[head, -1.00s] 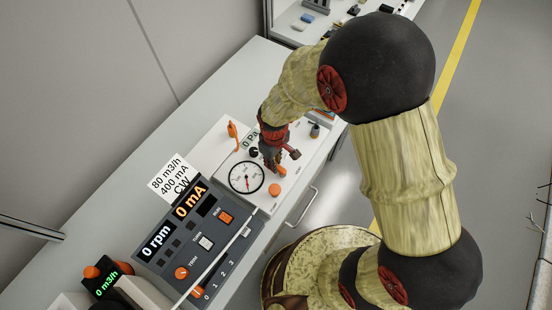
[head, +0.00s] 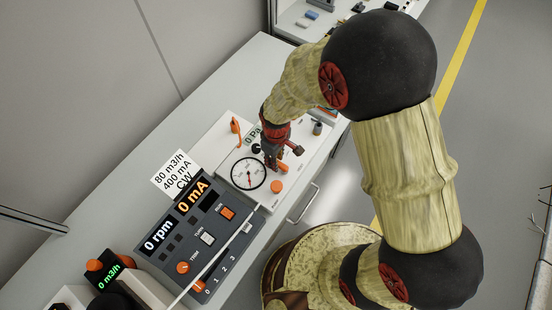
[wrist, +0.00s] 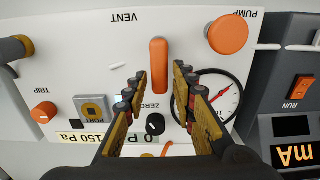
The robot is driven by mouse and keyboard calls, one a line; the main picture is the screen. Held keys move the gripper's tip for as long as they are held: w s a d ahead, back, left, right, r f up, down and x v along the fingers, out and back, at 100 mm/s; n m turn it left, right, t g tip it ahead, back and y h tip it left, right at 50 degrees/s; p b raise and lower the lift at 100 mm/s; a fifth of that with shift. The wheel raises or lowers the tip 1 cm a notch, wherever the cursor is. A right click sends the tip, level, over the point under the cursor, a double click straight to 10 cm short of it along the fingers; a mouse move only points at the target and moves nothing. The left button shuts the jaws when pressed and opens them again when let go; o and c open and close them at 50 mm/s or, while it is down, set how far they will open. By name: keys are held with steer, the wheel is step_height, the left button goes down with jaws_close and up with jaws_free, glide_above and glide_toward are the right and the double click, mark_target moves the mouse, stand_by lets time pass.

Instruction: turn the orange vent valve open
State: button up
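The orange vent valve (wrist: 158,65) is a long rounded lever on the white panel, just below the VENT label in the wrist view. It points straight up and down in that picture. My gripper (wrist: 159,76) is open and empty, with its fingertips on either side of the lever's lower part and a visible gap on both sides. I cannot tell whether the tips reach down to the lever's depth. In the head view my gripper (head: 272,166) is over the panel, and the vent valve (head: 283,168) shows partly behind it.
The round dial gauge (head: 248,174) and orange PUMP knob (wrist: 228,34) are close beside the valve. The black ZERO knob (wrist: 155,124), PORT fitting (wrist: 95,110) and orange TRIP knob (wrist: 43,112) are also near. A grey control console (head: 195,235) reads 0 rpm and 0 mA.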

steer(key=shift+o, duration=0.8)
steer(key=shift+r, duration=0.1)
steer(key=shift+r, duration=0.3)
step_height(320, 180, up, 11)
steer(key=shift+r, duration=0.1)
steer(key=s+d+r+m+t, duration=0.2)
steer(key=s+d+r+m, duration=0.3)
steer(key=d+r, duration=0.3)
steer(key=s+d+r+m+t, duration=0.3)
steer(key=s+d+r+m, duration=0.2)
steer(key=r, duration=1)
steer(key=s+d, duration=0.2)
steer(key=d, duration=0.1)
steer(key=shift+d+m+t, duration=0.3)
